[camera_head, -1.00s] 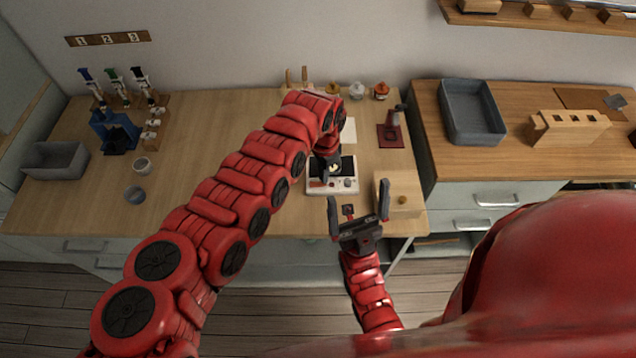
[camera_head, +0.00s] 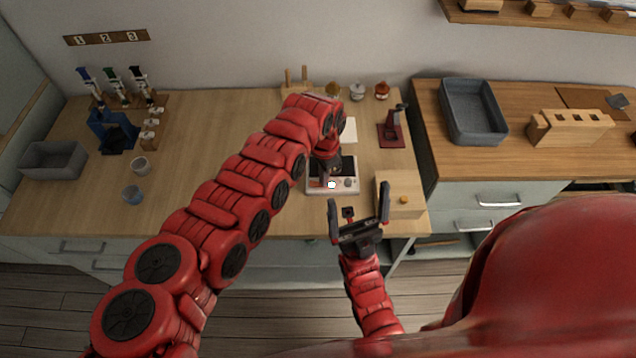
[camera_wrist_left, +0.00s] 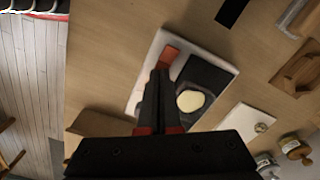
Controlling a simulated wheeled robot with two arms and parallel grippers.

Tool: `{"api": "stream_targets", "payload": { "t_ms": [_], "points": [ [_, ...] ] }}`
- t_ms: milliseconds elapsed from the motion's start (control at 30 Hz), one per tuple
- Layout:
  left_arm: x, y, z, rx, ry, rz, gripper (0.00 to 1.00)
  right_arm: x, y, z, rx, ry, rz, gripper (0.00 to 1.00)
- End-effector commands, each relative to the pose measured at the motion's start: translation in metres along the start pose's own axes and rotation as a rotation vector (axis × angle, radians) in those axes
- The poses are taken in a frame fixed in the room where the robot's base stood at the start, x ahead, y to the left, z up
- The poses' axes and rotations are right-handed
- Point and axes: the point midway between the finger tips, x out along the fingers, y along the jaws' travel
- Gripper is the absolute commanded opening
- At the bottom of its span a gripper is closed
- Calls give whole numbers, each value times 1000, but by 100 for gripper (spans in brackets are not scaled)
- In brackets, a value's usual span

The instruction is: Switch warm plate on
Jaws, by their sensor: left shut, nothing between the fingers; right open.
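The warm plate (camera_head: 354,188) is a white device with a black top on the wooden counter. Its front strip has an orange-red switch (camera_wrist_left: 170,54), a round bright white spot (camera_head: 332,184) and a grey knob (camera_head: 348,183). A pale yellow disc (camera_wrist_left: 190,100) lies on the black top in the left wrist view. My left gripper (camera_wrist_left: 160,74) is shut and empty, pointing down at the front strip, tips close to the switch. I cannot tell whether they touch it. My right gripper (camera_head: 359,196) is open and empty in front of the counter edge.
A wooden box (camera_head: 400,190) with a knob stands right of the plate. A dark red stand (camera_head: 391,134) and several small jars (camera_head: 357,91) are behind. A grey tray (camera_head: 474,112) is on the right counter.

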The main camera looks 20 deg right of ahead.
Motion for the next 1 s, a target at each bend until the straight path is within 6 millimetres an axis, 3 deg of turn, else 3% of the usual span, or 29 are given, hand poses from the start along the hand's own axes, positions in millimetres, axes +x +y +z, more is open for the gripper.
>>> {"api": "stream_targets", "payload": {
  "t_ms": [167, 1000],
  "points": [
    [-4, 0, 0, 0, 0, 0, 0, 3, 0, -1, 0, 0, 0, 100],
    [-71, -1, 0, -1, 2, -1, 0, 45, 2, -8, 0, 0, 0, 100]
  ]
}}
